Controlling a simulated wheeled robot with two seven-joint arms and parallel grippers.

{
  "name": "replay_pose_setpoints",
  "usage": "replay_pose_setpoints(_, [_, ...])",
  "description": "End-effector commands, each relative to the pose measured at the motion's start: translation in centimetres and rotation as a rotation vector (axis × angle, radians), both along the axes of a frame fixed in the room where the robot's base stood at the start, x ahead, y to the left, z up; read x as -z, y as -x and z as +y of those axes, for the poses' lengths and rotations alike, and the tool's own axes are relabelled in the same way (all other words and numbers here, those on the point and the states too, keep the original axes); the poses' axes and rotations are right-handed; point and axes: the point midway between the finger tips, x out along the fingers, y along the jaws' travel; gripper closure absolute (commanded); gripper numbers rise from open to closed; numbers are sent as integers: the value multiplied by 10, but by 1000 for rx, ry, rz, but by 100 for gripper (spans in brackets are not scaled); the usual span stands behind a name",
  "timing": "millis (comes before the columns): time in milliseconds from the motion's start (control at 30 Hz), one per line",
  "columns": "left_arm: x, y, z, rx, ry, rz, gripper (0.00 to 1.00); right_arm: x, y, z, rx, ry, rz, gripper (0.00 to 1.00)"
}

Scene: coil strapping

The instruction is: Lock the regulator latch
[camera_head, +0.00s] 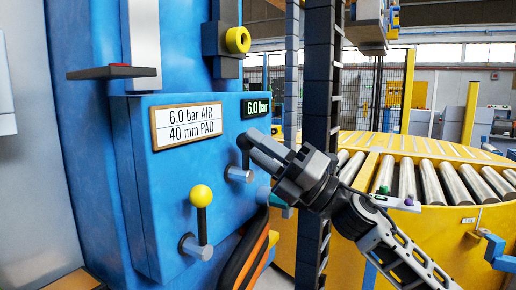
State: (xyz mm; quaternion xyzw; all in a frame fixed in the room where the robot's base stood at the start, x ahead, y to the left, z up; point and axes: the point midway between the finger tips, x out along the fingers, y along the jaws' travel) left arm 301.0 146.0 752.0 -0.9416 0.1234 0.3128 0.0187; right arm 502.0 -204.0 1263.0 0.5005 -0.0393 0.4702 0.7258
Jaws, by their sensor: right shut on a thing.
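A blue control box (160,215) fills the left middle, with a "6.0 bar AIR 40 mm PAD" plate and a lit "6.0 bar" display (257,107). Below the display a small dark lever (245,160) stands up from a grey pivot (238,175); it looks like the regulator latch. My right gripper (252,143) reaches in from the right and is shut on the top of this lever, partly hiding it. A second lever with a yellow ball (201,197) stands upright on another grey pivot (196,247) at lower left, apart from the gripper. My left gripper is not in view.
Orange and black curved hoses (248,252) lie right of the box. A dark upright post (318,75) stands behind my right gripper. A yellow roller conveyor (430,180) is behind at right.

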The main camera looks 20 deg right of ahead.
Motion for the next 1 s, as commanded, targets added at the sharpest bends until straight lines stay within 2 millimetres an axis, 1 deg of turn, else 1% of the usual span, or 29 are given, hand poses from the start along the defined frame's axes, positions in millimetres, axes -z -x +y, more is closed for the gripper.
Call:
replay_pose_setpoints(33, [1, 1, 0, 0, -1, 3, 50, 6, 2, 5, -22, -5, 18, 100])
replay_pose_setpoints(533, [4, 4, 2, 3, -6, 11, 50, 6, 1, 5, -21, -17, 27, 100])
replay_pose_setpoints(567, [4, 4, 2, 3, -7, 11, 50, 6, 1, 4, -21, -17, 28, 61])
replay_pose_setpoints(600, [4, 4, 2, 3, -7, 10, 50, 6, 1, 4, -20, -17, 27, 50])
replay_pose_setpoints(633, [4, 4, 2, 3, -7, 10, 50, 6, 1, 4, -18, -17, 26, 48])
replay_pose_setpoints(867, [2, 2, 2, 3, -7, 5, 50, 4, 0, 2, -11, -16, 21, 48])
replay_pose_setpoints(1000, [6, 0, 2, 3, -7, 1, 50, 9, 3, -3, -7, -17, 20, 48])
